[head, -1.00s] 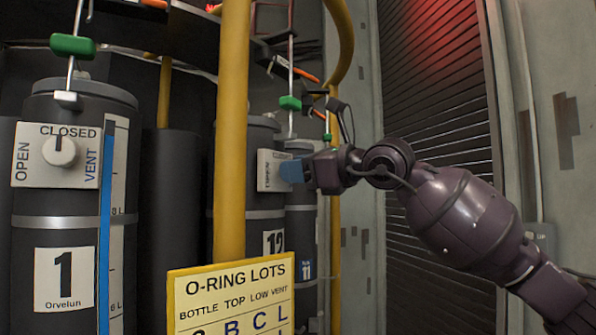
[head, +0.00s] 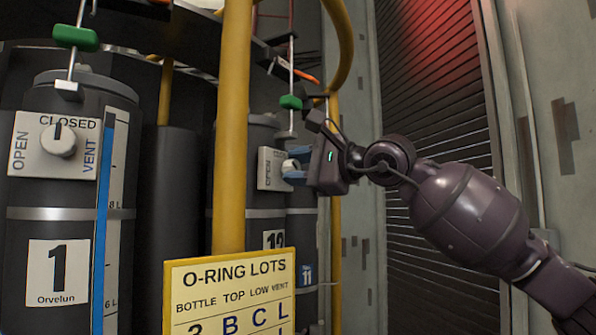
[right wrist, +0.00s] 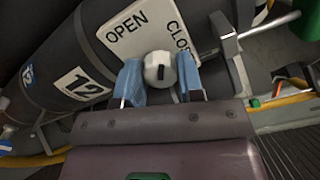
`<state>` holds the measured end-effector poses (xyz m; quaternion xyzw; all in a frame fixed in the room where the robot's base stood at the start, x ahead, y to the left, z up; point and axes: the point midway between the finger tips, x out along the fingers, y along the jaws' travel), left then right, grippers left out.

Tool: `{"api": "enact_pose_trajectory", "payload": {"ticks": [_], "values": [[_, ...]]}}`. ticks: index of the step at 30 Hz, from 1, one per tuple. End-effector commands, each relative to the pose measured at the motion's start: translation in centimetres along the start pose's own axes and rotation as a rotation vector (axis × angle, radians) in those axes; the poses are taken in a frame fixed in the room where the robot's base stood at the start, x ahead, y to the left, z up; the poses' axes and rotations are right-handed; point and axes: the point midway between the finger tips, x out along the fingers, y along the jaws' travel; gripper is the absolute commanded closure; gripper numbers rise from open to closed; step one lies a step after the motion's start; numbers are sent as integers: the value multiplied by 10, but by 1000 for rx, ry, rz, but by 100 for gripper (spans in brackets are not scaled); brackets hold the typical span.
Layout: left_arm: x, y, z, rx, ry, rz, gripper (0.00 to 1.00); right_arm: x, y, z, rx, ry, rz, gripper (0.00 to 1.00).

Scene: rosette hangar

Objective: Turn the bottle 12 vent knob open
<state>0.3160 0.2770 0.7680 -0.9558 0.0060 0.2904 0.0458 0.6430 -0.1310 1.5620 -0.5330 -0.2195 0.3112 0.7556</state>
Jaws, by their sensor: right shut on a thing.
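The bottle 12 vent knob (right wrist: 160,69) is a round white knob with a dark mark, on a white plate (right wrist: 125,36) lettered OPEN and CLOSED. I cannot tell exactly where its mark points on the plate. My right gripper (right wrist: 161,83) is shut on the knob, with one blue finger on each side. In the head view, my right gripper (head: 294,163) reaches in from the right to the plate (head: 268,169) on bottle 12 (head: 262,215). The knob is partly hidden there by the fingers. My left gripper is not in view.
A yellow post (head: 233,120) stands in front of the bottles, with an O-RING LOTS sign (head: 230,300) low on it. Bottle 1 (head: 60,230) is at the left with its own vent knob (head: 58,141). A ribbed shutter (head: 440,110) is behind my right arm.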

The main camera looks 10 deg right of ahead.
Motion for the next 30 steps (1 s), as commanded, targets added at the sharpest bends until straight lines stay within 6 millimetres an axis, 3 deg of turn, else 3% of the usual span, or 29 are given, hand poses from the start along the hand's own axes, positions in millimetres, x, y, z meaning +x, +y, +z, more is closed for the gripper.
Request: {"api": "enact_pose_trajectory", "payload": {"ticks": [15,30], "values": [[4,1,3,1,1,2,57,0,2,0,-428,0,1,88],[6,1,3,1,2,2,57,0,2,0,-579,-1,1,88]]}}
